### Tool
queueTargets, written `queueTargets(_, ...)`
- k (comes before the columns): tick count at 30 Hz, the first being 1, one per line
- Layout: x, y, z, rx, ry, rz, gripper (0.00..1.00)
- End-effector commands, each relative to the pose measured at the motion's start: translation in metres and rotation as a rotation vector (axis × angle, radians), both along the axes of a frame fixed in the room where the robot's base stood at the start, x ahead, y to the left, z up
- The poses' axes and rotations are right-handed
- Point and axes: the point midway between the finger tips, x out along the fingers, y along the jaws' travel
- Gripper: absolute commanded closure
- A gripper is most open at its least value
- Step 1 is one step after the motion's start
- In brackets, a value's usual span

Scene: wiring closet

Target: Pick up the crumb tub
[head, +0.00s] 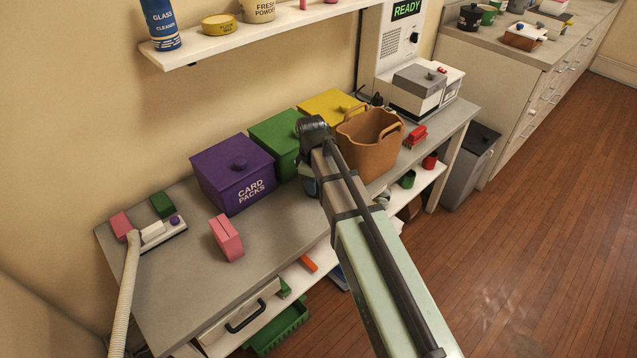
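No label reading "crumb" shows. A brown open tub (372,143) with raised loop handles stands on the grey bench (185,285), toward its right part. The arm overlaps the tub's left side in the picture. My gripper's fingers do not show; the arm hides whatever is below that joint.
A purple box (232,172) marked "CARD PACKS", a green box (276,140) and a yellow box (328,106) line the wall. A pink block (227,237) lies in front. A red stapler-like item (415,136) and a grey-white machine (420,90) are right of the tub.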

Motion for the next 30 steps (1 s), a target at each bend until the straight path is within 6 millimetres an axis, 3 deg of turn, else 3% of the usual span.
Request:
queueTargets(7,0.001,0.001,-0.03,-0.001,0.001,0.0,0.67)
queueTargets(17,0.001,0.001,-0.036,0.0,0.0,0.0,0.67)
queueTargets(27,0.001,0.001,-0.036,0.0,0.0,0.0,1.0)
queueTargets(30,0.001,0.001,-0.036,0.0,0.0,0.0,1.0)
